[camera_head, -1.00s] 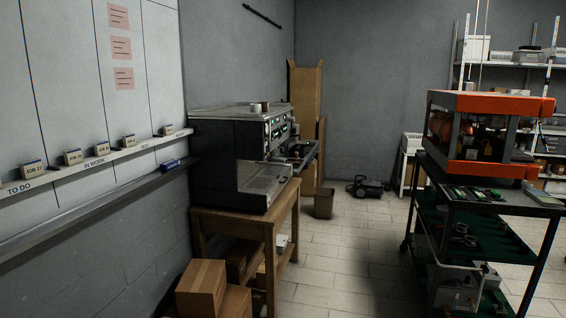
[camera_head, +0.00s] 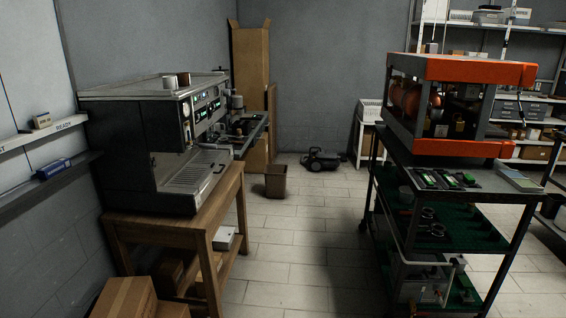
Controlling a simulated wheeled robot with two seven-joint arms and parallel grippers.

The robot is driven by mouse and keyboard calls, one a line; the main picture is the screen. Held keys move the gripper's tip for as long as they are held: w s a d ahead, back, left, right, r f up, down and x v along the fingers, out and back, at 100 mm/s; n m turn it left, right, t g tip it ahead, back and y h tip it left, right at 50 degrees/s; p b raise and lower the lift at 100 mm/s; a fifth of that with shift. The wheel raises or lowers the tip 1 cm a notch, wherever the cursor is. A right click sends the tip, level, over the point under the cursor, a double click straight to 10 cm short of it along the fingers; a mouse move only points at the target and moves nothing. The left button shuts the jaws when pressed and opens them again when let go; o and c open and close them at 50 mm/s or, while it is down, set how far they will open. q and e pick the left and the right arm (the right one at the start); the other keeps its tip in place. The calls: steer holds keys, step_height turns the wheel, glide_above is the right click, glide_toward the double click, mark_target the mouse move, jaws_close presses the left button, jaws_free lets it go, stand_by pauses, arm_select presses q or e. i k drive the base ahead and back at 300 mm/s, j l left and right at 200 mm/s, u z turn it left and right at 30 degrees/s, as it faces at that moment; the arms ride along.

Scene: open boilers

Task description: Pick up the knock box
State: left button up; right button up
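A small brown open-topped bin (camera_head: 275,181) stands upright on the tiled floor, past the wooden table and left of the dark cart. It may be the knock box, but I cannot tell for sure. A large black and steel espresso machine (camera_head: 158,150) stands on the wooden table (camera_head: 190,215) at the left. Neither of my grippers is in view.
A cardboard box (camera_head: 127,298) sits low at the front left. A cart (camera_head: 447,182) carrying an orange-framed boiler unit (camera_head: 470,68) stands at the right. A black wheeled device (camera_head: 321,160) is on the floor at the back. The tiled aisle (camera_head: 300,240) is clear.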

mark_target(245, 126)
steer(key=i+z, duration=0.25)
steer(key=i, duration=1.6)
steer(key=i+u, duration=0.2)
steer(key=i, duration=0.25)
steer(key=i+l+u, duration=0.2)
steer(key=i, duration=0.25)
steer(key=i+l+u, duration=0.2)
steer(key=i, duration=0.25)
steer(key=i+l+u, duration=0.2)
steer(key=i+l, duration=0.1)
steer(key=i, duration=0.15)
